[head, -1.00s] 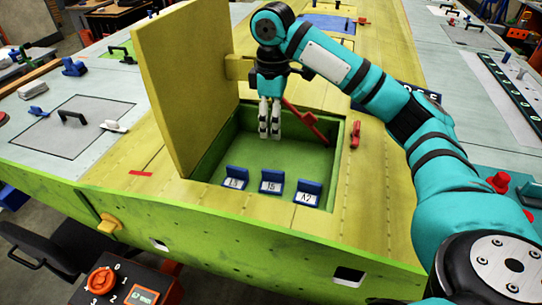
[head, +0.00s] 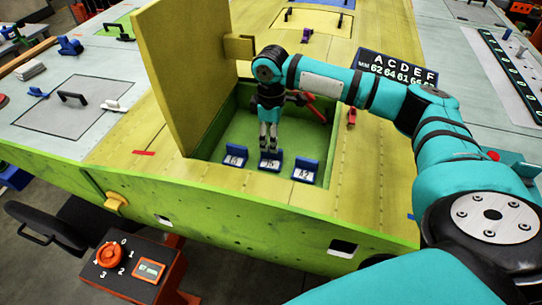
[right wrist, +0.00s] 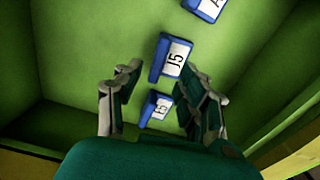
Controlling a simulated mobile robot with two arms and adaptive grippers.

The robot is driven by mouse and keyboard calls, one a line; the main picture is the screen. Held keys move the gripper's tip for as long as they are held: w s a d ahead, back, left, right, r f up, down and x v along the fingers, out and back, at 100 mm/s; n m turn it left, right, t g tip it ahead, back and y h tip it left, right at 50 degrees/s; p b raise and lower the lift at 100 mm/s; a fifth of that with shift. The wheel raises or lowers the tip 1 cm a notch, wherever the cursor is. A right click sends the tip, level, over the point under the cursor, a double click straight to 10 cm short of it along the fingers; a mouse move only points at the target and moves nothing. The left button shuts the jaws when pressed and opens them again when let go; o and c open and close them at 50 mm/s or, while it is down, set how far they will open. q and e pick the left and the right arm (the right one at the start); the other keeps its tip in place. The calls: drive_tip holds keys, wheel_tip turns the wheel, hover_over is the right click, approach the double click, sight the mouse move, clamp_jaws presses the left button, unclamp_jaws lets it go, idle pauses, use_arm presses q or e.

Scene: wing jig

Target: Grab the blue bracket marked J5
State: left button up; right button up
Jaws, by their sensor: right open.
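The blue bracket marked J5 (head: 271,162) is the middle one of three blue brackets with white labels in the open green bay. In the right wrist view the J5 bracket (right wrist: 173,58) lies ahead, beyond the fingers. My right gripper (head: 268,147) points down into the bay, just above and behind J5. In the right wrist view the right gripper (right wrist: 163,77) is open, its fingers apart, with nothing held. My left gripper is not in view.
One bracket (head: 235,156) stands left of J5, and one marked A2 (head: 306,171) stands to its right. A raised yellow lid (head: 190,75) stands along the bay's left side. The bay's green walls (head: 215,130) enclose the brackets. A red bar (head: 315,111) is behind, at right.

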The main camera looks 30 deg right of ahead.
sight(271, 159)
drive_tip(key=f, duration=0.2)
drive_tip(key=f+p, duration=0.1)
drive_tip(key=shift+d+f+p, duration=0.2)
drive_tip(key=shift+f+p, duration=0.1)
drive_tip(key=shift+f, duration=0.55)
drive_tip(key=shift+c, duration=1)
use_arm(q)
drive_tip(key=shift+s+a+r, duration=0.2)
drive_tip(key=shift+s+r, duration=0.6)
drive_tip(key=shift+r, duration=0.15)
use_arm(e)
clamp_jaws()
